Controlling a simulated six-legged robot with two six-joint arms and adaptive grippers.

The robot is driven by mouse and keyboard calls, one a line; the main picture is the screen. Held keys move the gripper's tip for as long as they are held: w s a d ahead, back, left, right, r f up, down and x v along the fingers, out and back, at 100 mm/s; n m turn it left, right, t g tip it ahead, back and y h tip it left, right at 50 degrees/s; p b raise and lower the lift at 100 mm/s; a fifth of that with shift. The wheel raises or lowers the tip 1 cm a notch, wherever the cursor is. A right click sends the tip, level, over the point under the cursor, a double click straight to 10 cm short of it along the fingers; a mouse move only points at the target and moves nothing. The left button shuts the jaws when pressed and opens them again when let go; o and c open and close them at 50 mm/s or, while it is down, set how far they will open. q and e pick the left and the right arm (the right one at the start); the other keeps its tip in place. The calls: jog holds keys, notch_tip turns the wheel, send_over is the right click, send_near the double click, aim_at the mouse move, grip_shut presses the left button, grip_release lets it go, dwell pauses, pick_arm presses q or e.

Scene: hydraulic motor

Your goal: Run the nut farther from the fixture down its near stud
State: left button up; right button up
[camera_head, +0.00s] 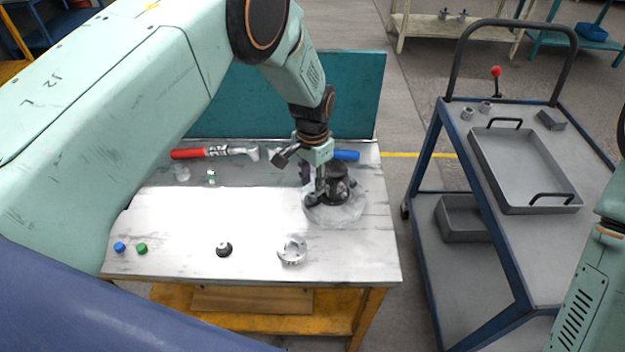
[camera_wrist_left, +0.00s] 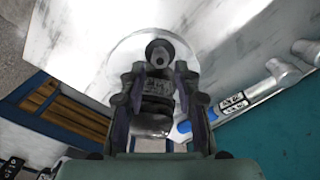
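A dark motor body (camera_head: 336,186) stands on a pale round base (camera_head: 345,213) at the right of the workbench. My left gripper (camera_head: 318,196) points down at the motor's left side, close to it. In the left wrist view, its two fingers (camera_wrist_left: 158,72) are parted, with the dark motor (camera_wrist_left: 158,98) between and below them. I cannot tell whether they touch it. A round grey end with a dark centre (camera_wrist_left: 159,54) shows beyond the fingertips. I cannot make out separate nuts or studs; the gripper hides part of the motor. My right gripper is out of view.
On the bench (camera_head: 180,225) lie a red-handled wrench (camera_head: 205,153), a blue handle (camera_head: 346,155), a clear ring (camera_head: 292,250), a dark knob (camera_head: 223,249), and blue (camera_head: 120,247) and green (camera_head: 142,249) caps. A teal panel (camera_head: 355,95) stands behind. A cart (camera_head: 455,160) stands at right.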

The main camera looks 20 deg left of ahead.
pick_arm(q)
jog(key=shift+o, duration=0.4)
jog(key=shift+r, duration=0.15)
jog(key=o, duration=0.5)
notch_tip(320, 180, up, 6)
jog(key=p, duration=0.4)
dwell(0.3)
